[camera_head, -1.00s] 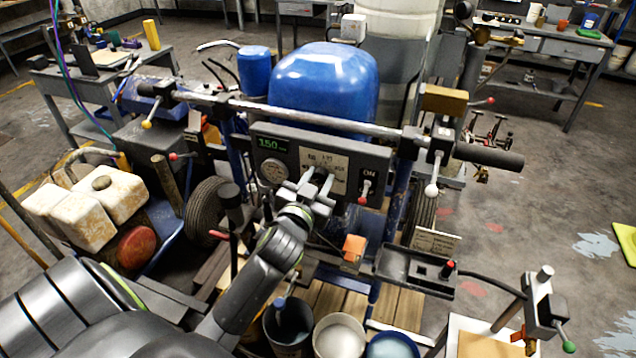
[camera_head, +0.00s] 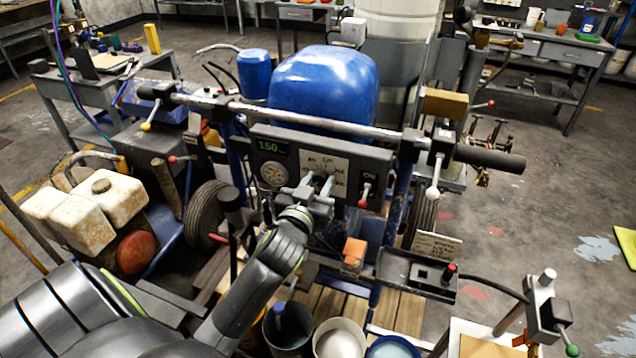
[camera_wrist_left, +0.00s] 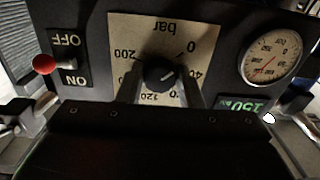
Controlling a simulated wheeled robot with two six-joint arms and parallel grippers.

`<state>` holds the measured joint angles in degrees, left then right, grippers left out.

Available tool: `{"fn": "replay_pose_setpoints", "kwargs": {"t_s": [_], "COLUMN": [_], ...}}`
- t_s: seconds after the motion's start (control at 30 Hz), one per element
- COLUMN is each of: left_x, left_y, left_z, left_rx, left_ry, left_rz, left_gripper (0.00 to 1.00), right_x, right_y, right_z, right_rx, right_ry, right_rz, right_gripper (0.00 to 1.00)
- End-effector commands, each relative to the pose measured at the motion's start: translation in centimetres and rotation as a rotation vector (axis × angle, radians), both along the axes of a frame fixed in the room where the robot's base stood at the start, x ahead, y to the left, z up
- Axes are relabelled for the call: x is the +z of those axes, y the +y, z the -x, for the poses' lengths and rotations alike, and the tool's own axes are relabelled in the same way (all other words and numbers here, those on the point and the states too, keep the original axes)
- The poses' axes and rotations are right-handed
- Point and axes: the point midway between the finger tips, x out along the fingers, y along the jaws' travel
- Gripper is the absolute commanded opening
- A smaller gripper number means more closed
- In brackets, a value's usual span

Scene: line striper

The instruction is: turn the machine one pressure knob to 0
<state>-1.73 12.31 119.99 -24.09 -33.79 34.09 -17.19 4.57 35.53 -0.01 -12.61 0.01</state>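The pressure knob (camera_wrist_left: 161,74) is a small dark dial with a pale pointer line, on a cream scale plate (camera_wrist_left: 122,32) marked in bar. In the left wrist view, the plate appears upside down and the pointer slants up to the right, toward the side of the 40 mark. My left gripper (camera_wrist_left: 160,84) has one finger on each side of the knob, with a narrow gap showing. In the head view, my left gripper (camera_head: 319,184) is at the panel and mostly hides the knob. The green display (camera_head: 271,146) reads 150. My right gripper is not in view.
A round gauge (camera_wrist_left: 271,55) sits beside the scale plate. A red-tipped ON/OFF switch (camera_wrist_left: 44,64) is on its other side. The handlebar (camera_head: 310,117) crosses above the panel. Buckets (camera_head: 340,338) stand below, and a blue tank (camera_head: 325,82) is behind.

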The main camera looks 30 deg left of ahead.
Motion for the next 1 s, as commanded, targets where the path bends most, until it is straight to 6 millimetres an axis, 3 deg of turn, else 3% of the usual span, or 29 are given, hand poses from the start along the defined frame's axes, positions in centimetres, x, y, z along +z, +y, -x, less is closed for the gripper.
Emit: {"fn": "replay_pose_setpoints", "kwargs": {"t_s": [0.03,0.13,0.57,1.0], "left_x": [-0.2,-0.1,-0.1,-0.3], "left_y": [0.0,0.0,-0.3,-2.3], "left_z": [0.0,0.0,1.0,9.8], "left_rx": [0.001,0.0,0.0,0.002], "left_ry": [0.003,0.001,-0.001,0.001], "left_rz": [0.001,-0.001,0.0,0.002], "left_gripper": [0.4,0.52,0.52,0.52], "right_x": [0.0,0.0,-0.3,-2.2], "right_y": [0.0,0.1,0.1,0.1], "right_z": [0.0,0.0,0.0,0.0], "right_rx": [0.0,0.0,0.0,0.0], "right_ry": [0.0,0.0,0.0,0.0], "right_rz": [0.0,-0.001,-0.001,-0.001], "right_gripper": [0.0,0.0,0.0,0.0]}}
